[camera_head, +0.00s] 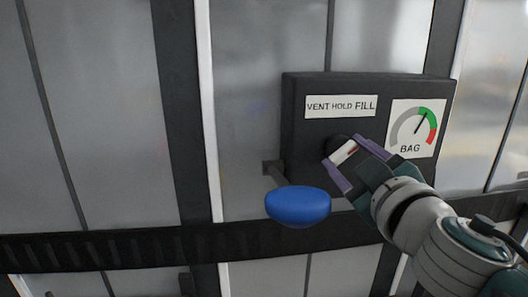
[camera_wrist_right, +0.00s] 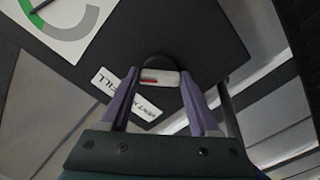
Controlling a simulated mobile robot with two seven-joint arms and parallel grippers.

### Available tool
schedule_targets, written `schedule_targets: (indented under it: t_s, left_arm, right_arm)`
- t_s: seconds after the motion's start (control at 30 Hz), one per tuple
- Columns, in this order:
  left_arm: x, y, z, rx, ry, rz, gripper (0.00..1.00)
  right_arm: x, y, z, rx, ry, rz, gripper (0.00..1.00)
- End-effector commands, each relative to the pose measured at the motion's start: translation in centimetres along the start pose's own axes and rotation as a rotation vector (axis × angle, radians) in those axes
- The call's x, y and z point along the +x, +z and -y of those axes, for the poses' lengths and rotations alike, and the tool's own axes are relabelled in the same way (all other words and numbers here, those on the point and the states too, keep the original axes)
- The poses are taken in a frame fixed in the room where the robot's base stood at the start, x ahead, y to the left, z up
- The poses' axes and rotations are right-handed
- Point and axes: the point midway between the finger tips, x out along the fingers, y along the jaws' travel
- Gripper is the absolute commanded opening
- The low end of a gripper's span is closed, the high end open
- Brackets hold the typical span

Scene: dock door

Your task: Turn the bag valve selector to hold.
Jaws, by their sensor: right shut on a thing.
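The bag valve selector (camera_head: 343,152) is a white bar with a red mark on a dark round base, on the front of a black box (camera_head: 300,150). My right gripper (camera_head: 346,151) is shut on it, one purple finger at each end. In the right wrist view the selector (camera_wrist_right: 165,77) sits between the fingers, its red mark towards the left finger. In the head view the bar slants up to the right, the red mark towards its upper right part. A label (camera_head: 340,106) above reads VENT HOLD FILL. My left gripper is not in view.
A BAG gauge (camera_head: 416,128) is right of the selector, its needle pointing up and right towards green. A blue rounded knob (camera_head: 298,206) sticks out below left of the box, close to my right gripper. A dark rail (camera_head: 130,249) crosses the grey panelled wall below.

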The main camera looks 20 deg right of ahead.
Motion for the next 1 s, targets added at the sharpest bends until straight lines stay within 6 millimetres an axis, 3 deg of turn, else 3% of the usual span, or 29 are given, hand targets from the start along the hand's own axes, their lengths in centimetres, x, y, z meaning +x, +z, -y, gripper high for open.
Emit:
schedule_targets:
  t_s: [0.07,0.4,0.73,1.0]
  left_arm:
    - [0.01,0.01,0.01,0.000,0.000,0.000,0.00]
    - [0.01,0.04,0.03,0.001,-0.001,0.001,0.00]
    - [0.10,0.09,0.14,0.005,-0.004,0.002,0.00]
    - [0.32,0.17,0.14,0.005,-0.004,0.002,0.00]
  right_arm:
    - [-0.01,0.00,0.01,0.000,0.000,0.000,0.46]
    - [-0.02,-0.01,0.02,0.000,0.000,0.000,0.08]
    - [-0.01,-0.01,0.02,-0.043,0.000,-0.001,0.07]
    - [-0.01,-0.03,0.03,-0.211,0.000,-0.002,0.07]
